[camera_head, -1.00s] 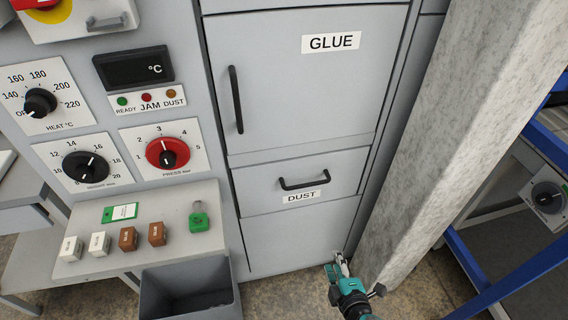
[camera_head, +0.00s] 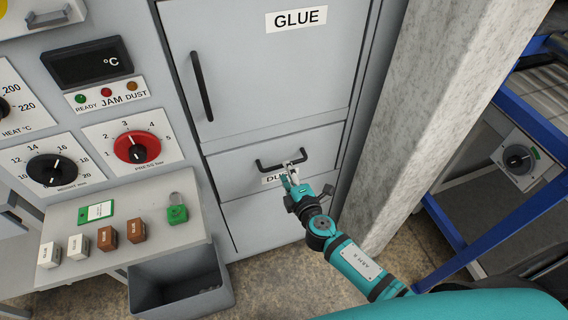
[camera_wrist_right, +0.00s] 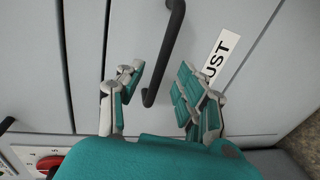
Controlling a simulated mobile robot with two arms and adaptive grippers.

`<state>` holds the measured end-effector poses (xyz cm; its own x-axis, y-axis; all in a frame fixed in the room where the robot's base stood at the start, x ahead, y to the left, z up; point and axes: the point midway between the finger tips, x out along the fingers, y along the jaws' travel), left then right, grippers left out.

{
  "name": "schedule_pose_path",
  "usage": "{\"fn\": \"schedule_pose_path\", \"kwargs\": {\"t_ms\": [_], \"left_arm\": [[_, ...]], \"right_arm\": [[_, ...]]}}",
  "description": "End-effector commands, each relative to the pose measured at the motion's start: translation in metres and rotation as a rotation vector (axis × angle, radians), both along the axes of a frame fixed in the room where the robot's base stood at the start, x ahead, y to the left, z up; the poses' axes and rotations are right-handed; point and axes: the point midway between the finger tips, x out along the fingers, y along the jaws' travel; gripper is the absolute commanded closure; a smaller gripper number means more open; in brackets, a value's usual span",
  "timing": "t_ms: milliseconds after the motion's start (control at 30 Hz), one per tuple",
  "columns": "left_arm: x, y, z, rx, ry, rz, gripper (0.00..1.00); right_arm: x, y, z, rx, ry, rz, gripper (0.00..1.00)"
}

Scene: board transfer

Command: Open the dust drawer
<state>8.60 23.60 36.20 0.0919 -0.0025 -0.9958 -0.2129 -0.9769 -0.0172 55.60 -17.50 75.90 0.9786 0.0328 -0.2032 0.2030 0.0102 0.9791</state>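The dust drawer (camera_head: 236,178) is a grey front in the cabinet, below the GLUE door, and looks shut. Its black bar handle (camera_head: 270,167) is above a white DUST label, which my right gripper partly covers. My right gripper (camera_head: 292,172) is at the right part of the handle in the head view. In the right wrist view the gripper (camera_wrist_right: 156,85) is open, with the handle (camera_wrist_right: 168,50) passing between its two teal fingers. I cannot tell whether a finger touches the bar. My left gripper is not in view.
The GLUE door (camera_head: 270,70) with its long handle is above the drawer. A shelf (camera_head: 70,215) with small blocks and a green padlock (camera_head: 177,212) is at the left. An open grey bin (camera_head: 180,285) stands below it. A pale pillar (camera_head: 440,120) is close on the right.

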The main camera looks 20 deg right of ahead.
Motion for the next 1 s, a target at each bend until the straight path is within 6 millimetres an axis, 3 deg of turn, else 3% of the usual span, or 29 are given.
{"fn": "schedule_pose_path", "kwargs": {"t_ms": [100, 300, 633, 900, 1000], "left_arm": [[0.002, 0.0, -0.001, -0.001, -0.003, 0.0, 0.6], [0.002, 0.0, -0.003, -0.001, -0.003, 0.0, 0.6], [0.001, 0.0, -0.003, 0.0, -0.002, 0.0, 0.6], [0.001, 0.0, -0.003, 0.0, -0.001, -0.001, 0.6], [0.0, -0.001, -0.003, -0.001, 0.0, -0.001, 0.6]], "right_arm": [[0.02, 0.001, -0.004, 0.001, -0.001, 0.0, 0.64], [0.038, 0.002, -0.008, 0.001, 0.0, 0.0, 0.64], [0.04, 0.002, -0.009, 0.001, 0.001, 0.001, 0.64], [0.04, 0.002, -0.009, 0.001, 0.001, 0.0, 0.99], [0.04, 0.002, -0.009, 0.001, 0.001, 0.0, 1.0]]}}
